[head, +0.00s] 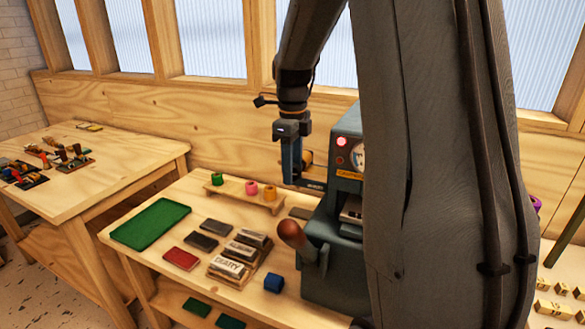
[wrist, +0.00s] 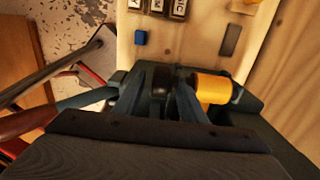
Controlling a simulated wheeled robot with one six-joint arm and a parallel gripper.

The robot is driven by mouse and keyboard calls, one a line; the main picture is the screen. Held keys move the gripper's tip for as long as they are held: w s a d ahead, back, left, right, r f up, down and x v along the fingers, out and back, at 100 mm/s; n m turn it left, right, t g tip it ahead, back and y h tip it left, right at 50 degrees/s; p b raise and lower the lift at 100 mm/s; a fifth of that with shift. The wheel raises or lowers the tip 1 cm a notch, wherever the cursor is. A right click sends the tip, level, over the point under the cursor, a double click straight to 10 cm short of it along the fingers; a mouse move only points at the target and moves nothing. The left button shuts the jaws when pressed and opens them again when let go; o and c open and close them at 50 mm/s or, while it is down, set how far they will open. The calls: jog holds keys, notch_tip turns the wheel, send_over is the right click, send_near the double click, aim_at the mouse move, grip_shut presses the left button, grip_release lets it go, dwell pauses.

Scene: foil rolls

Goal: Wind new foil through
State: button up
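A dark teal foil press (head: 335,260) stands on the bench, partly hidden behind my arm. It has a round gauge (head: 357,158), a red light and a lever with a brown knob (head: 291,234). A gold-orange foil roll (wrist: 212,89) is on the press, right of my fingers in the wrist view; part of it shows in the head view (head: 307,158). My gripper (wrist: 163,82) points down at the press beside this roll.
A small rack (head: 240,199) with green, pink and orange rolls stands behind. Another table (head: 110,165) stands at the left.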

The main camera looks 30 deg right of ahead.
grip_shut()
jog(key=shift+s+d+t+y, duration=0.1)
jog(key=shift+s+t+y, duration=0.05)
jog(key=shift+t+y, duration=0.4)
jog(key=shift+t+y+b, duration=0.35)
jog(key=shift+t, duration=0.3)
grip_release()
jog(key=b+v, duration=0.2)
jog(key=v, duration=0.5)
jog(key=shift+r, duration=0.35)
jog(key=shift+s+d, duration=0.1)
